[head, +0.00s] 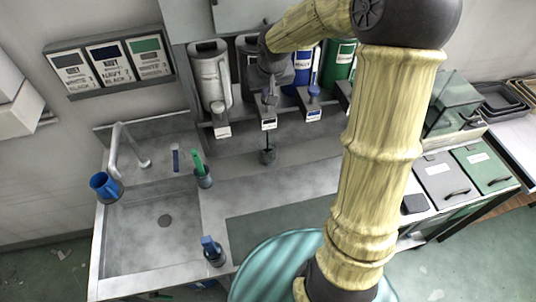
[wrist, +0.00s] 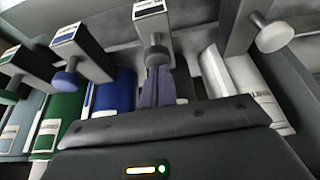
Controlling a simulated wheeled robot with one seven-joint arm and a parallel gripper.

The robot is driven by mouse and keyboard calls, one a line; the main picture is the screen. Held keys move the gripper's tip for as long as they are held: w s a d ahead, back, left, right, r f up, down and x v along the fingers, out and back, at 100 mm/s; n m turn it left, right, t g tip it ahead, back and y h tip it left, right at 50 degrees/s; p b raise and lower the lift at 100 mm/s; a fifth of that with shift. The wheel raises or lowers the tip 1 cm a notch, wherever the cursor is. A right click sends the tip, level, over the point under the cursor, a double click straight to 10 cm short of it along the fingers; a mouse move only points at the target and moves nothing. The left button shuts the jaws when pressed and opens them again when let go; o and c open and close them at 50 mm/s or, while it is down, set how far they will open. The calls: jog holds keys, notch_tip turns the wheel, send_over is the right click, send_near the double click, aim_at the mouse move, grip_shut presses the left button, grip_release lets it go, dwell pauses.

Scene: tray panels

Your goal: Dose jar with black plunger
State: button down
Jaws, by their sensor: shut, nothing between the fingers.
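The black dispenser (head: 245,52) hangs on the wall between a white canister and a blue one, partly hidden by my arm. Its labelled spout block (head: 268,124) shows below my gripper (head: 270,98). In the wrist view the black plunger (wrist: 157,54) has a dark round knob, right at the tips of my gripper (wrist: 158,75). The fingers are shut together with nothing between them; I cannot tell whether they touch the knob. A dark grey jar (head: 268,156) stands upright below the black spout, with a thin dark stick rising from it.
The white dispenser (head: 210,80) is left; blue (head: 298,75) and green (head: 341,60) dispensers are right. A recipe board (head: 108,62) hangs above the sink (head: 165,222). Cups with a green brush (head: 203,180) and blue brush (head: 214,255), and a blue mug (head: 104,187), stand around it.

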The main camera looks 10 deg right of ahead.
jog(key=shift+f, duration=0.35)
jog(key=shift+s+f+b, duration=0.1)
jog(key=shift+f+b, duration=0.85)
jog(key=shift+b, duration=0.05)
jog(key=shift+r, duration=0.1)
jog(key=shift+r+p, duration=1.8)
jog(key=shift+r, duration=0.2)
jog(key=shift+r, duration=0.1)
notch_tip(320, 180, up, 6)
jog(key=p, duration=0.5)
